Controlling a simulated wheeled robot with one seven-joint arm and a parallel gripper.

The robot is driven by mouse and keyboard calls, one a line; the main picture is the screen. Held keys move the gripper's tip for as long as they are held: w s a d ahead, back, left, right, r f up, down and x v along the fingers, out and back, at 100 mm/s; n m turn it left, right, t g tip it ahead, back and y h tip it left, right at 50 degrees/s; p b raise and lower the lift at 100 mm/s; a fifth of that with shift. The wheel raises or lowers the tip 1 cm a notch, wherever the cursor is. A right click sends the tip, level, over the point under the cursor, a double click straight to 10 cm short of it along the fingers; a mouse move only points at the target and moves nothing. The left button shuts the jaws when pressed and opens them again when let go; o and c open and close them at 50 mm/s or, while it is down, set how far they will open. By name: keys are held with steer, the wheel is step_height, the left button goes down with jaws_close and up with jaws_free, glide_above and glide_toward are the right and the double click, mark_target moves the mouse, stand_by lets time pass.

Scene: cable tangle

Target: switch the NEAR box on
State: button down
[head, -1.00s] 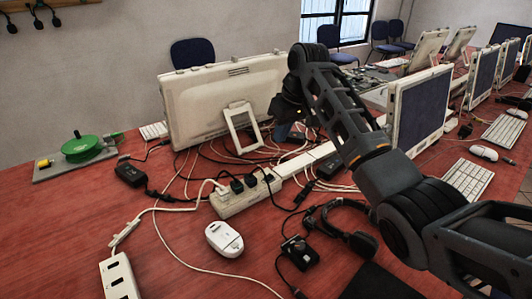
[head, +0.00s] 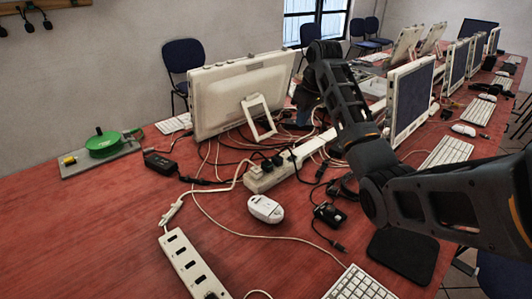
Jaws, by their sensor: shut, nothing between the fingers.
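Two white multi-socket boxes lie on the red table. The nearer one (head: 187,262) is at the bottom left, a long strip with dark sockets, cut off by the lower picture edge. The farther one (head: 262,180) lies mid-table with black plugs in it. I cannot make out a switch or its position on either. My gripper (head: 303,118) hangs at the end of my arm beyond the farther box, right of the large white monitor. It is shut and empty, small and partly hidden by my arm. It is well away from the nearer box.
Tangled cables surround the farther box. A white mouse (head: 265,209), a black device (head: 329,214), a black adapter (head: 160,163) and a keyboard (head: 357,285) lie around. The left table is mostly clear.

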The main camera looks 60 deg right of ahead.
mark_target(293, 156)
steer(key=shift+a, duration=0.15)
steer(key=x, duration=0.4)
steer(key=s+x, duration=0.1)
steer(key=x, duration=0.4)
steer(key=p+x, duration=0.1)
steer(key=x, duration=0.4)
steer(key=shift+s+f, duration=0.1)
steer(key=shift+s, duration=0.05)
